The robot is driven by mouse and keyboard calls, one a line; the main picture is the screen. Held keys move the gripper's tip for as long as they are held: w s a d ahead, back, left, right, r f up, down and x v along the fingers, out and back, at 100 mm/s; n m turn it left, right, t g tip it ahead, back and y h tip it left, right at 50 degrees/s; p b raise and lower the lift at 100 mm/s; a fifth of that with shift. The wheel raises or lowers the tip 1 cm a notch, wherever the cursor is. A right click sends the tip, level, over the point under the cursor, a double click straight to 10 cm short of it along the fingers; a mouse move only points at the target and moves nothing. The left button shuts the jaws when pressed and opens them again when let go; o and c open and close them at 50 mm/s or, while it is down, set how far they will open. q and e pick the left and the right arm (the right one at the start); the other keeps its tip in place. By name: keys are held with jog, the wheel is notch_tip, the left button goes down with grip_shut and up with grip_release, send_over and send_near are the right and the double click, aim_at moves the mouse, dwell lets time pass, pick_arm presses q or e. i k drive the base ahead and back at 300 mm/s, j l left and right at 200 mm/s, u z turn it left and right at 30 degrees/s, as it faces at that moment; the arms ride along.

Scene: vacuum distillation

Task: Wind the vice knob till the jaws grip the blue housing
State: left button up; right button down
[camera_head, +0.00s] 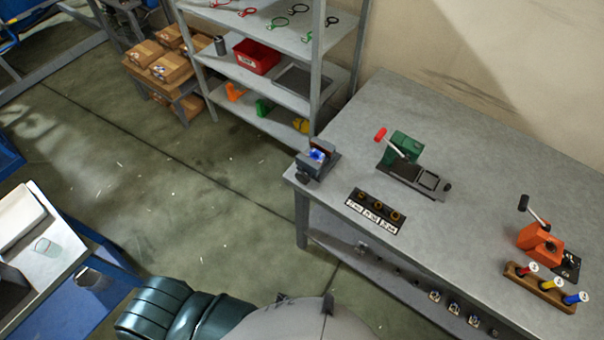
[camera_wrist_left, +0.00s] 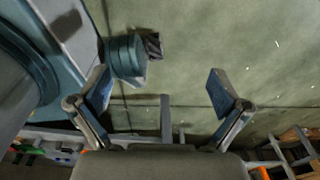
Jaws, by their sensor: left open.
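A small grey vice (camera_head: 316,167) stands at the near left corner of the grey workbench. The blue housing (camera_head: 317,155) sits between its jaws; whether the jaws touch it is too small to tell. A dark knob (camera_head: 302,178) shows low on the vice's near side. My left gripper (camera_wrist_left: 160,92) is open and empty in the left wrist view, with its fingers wide apart over bare floor. The vice is not visible between them. I cannot make out my left gripper in the head view, and my right gripper does not show.
On the workbench (camera_head: 462,139) stand a green press with a red handle (camera_head: 402,150), a labelled dark strip (camera_head: 374,210), an orange press (camera_head: 540,243) and a wooden block with coloured pieces (camera_head: 538,289). A metal shelf (camera_head: 275,88) stands behind the vice.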

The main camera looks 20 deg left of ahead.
aim_at(303, 177)
jog(key=j+z, duration=0.2)
jog(key=z, duration=0.25)
jog(key=i+j+z, duration=0.1)
jog(key=z, duration=0.35)
jog(key=j+z, duration=0.35)
jog(key=z, duration=0.15)
jog(key=j+z, duration=0.2)
jog(key=z, duration=0.25)
jog(key=k+j+z, duration=0.1)
jog(key=z, duration=0.35)
jog(key=j, duration=0.1)
